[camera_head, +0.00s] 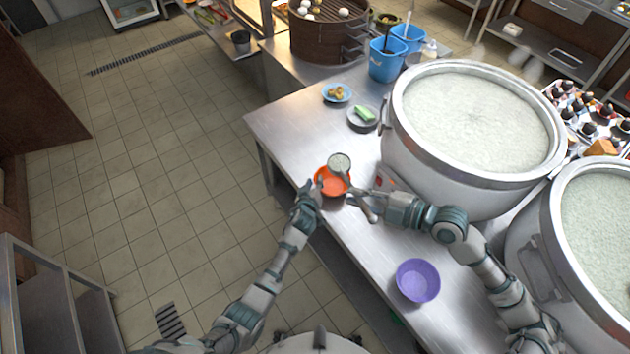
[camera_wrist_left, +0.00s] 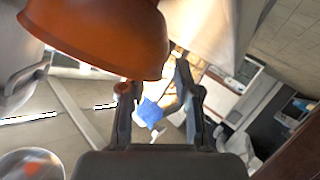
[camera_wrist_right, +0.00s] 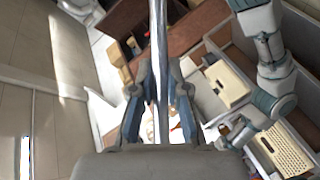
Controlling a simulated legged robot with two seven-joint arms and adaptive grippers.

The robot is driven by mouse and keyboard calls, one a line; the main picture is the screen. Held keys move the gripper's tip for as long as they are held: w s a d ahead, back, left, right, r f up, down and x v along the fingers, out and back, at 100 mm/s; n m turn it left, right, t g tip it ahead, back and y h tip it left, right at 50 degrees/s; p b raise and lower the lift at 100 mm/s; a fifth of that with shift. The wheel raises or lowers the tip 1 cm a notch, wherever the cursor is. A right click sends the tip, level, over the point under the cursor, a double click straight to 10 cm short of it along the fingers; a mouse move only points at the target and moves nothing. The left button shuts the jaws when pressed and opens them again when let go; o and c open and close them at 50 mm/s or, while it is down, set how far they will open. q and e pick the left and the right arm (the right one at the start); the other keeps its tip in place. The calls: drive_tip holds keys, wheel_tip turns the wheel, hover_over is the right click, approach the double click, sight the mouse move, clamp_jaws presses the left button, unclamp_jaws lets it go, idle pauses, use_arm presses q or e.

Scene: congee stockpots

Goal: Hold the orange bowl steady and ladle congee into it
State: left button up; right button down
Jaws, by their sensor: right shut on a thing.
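The orange bowl (camera_head: 332,187) is near the front edge of the steel counter in the head view. It also fills the upper left of the left wrist view (camera_wrist_left: 105,35). My left gripper (camera_head: 313,190) is at the bowl's left side, its fingers apart; in the left wrist view (camera_wrist_left: 155,80) one finger is close against the bowl, and contact is unclear. My right gripper (camera_head: 368,202) is shut on the ladle handle (camera_wrist_right: 160,60). The ladle's cup (camera_head: 340,162) holds pale congee and overlaps the bowl's far rim. The large congee pot (camera_head: 400,165) stands to the right.
A second pot (camera_head: 540,262) stands at the right. A purple bowl (camera_head: 418,281) sits nearer on the counter (camera_head: 290,135). A plate with green food (camera_head: 363,116) and a blue dish (camera_head: 337,93) lie beyond the orange bowl. Blue containers (camera_head: 388,62) stand farther back.

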use_arm(q)
drive_tip(key=shift+w+d+f, duration=0.1)
drive_tip(key=shift+w+f, duration=0.15)
drive_tip(key=shift+w, duration=0.4)
clamp_jaws()
